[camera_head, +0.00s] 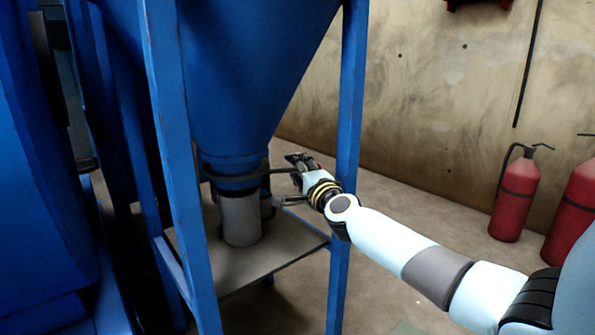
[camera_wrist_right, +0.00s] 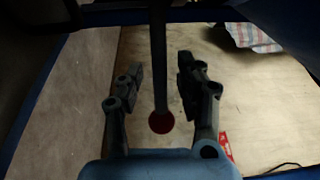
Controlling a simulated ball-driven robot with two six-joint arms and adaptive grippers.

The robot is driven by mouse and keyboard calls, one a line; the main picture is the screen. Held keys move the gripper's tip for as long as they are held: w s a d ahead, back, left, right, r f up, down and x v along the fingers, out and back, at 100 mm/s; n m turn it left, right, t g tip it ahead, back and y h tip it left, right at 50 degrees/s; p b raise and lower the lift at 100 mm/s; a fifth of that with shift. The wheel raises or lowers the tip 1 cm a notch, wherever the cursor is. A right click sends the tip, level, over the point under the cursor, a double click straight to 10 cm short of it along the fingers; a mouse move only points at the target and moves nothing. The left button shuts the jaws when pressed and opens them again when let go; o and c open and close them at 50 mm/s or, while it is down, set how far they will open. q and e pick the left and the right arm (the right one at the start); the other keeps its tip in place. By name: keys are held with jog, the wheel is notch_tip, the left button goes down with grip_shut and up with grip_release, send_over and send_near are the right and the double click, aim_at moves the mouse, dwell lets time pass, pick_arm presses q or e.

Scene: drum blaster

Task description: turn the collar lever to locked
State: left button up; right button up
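The dark collar (camera_head: 235,172) sits around the bottom of the blue hopper cone (camera_head: 245,80), above a grey cylindrical spout (camera_head: 240,218). A thin dark lever (camera_head: 281,170) runs from the collar to the right, towards my right gripper (camera_head: 301,162). In the right wrist view, the lever (camera_wrist_right: 159,55) comes down between the two fingers of my right gripper (camera_wrist_right: 160,72) and ends in a red ball knob (camera_wrist_right: 161,122). The fingers are open, with a visible gap on each side of the rod. My left gripper is out of view.
Blue frame posts (camera_head: 350,110) stand in front of and beside the hopper; my right forearm passes close to the right post. A grey plate (camera_head: 265,258) lies below the spout. Red fire extinguishers (camera_head: 515,195) stand by the wall at right. A striped cloth (camera_wrist_right: 252,37) shows beyond the gripper.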

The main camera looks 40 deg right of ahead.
grip_shut()
jog(key=shift+s+f, duration=0.1)
dwell(0.5)
